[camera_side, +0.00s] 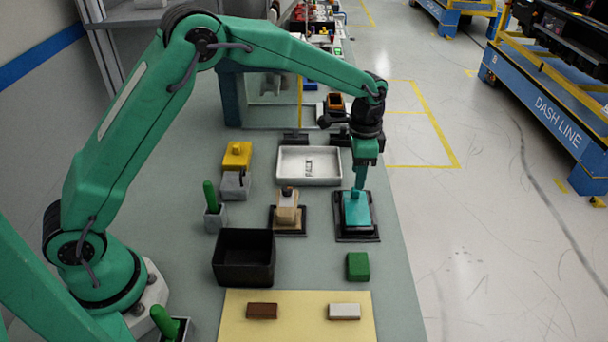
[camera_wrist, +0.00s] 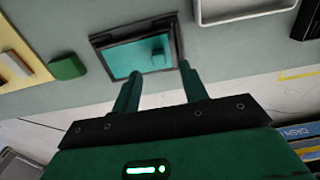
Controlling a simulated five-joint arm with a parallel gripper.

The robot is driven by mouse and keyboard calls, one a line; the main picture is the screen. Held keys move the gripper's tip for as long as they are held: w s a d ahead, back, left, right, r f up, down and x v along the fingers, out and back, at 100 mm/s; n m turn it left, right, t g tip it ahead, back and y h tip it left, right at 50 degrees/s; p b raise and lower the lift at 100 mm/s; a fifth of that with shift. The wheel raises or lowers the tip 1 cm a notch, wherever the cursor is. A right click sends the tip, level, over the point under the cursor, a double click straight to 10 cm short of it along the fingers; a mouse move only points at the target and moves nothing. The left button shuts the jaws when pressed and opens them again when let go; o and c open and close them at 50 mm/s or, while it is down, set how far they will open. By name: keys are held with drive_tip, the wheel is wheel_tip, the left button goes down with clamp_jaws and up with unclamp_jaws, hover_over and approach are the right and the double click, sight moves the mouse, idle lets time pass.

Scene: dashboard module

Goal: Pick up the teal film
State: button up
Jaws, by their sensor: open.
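The teal film (camera_side: 358,212) lies flat in a dark square frame (camera_side: 345,238) near the right edge of the bench, with a small raised teal tab on it. In the wrist view the film (camera_wrist: 122,64) and its tab (camera_wrist: 155,53) show in front of my fingers. My gripper (camera_side: 360,184) points down close above the film's far side in the side view. In the wrist view my gripper (camera_wrist: 159,70) has its two fingers apart, with nothing held between them. Whether the fingers touch the film or frame cannot be told.
A white tray (camera_side: 282,179) stands behind the frame, and a beige block (camera_side: 287,212) on a dark base stands to its left. A green block (camera_side: 358,266) lies in front. A black bin (camera_side: 240,276) stands front left. Bare bench surrounds the frame narrowly.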

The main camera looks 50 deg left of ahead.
sight(355, 201)
drive_tip(key=shift+s+f, duration=0.1)
drive_tip(key=shift+f, duration=2.3)
clamp_jaws()
